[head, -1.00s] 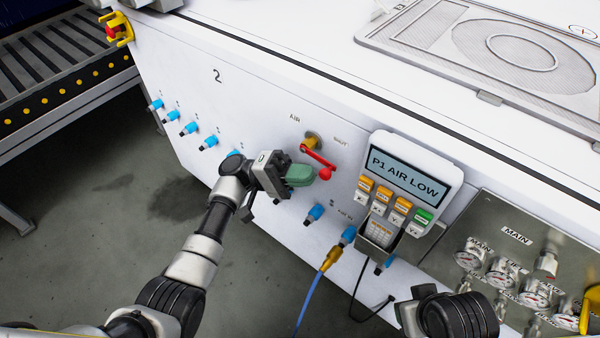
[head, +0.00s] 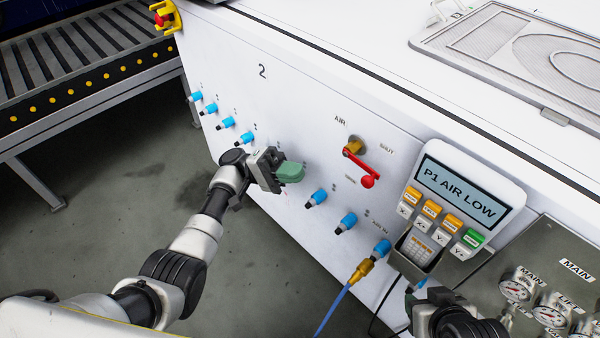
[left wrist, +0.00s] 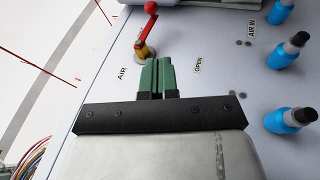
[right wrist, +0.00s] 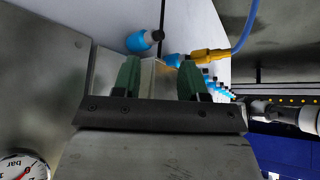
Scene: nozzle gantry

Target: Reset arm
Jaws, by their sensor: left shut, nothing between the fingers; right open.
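The air valve has a red lever (head: 362,166) on a brass stem (head: 354,146), with labels AIR and SHUT beside it. The lever points down and right in the head view. It also shows in the left wrist view (left wrist: 150,22). My left gripper (head: 294,172) is shut and empty, left of the lever and apart from it, in front of the white panel. Its green fingers are together in the left wrist view (left wrist: 157,75). My right gripper (right wrist: 158,80) is open, near the blue fittings. In the head view its arm shows at the bottom right and its fingers are mostly hidden.
A pendant (head: 458,195) reading P1 AIR LOW hangs on the white cabinet (head: 300,90). Blue fittings (head: 346,222) line the panel; a blue hose (head: 334,308) joins one through a brass connector. Gauges (head: 552,304) are at lower right. A roller conveyor (head: 80,70) stands left, with open floor below.

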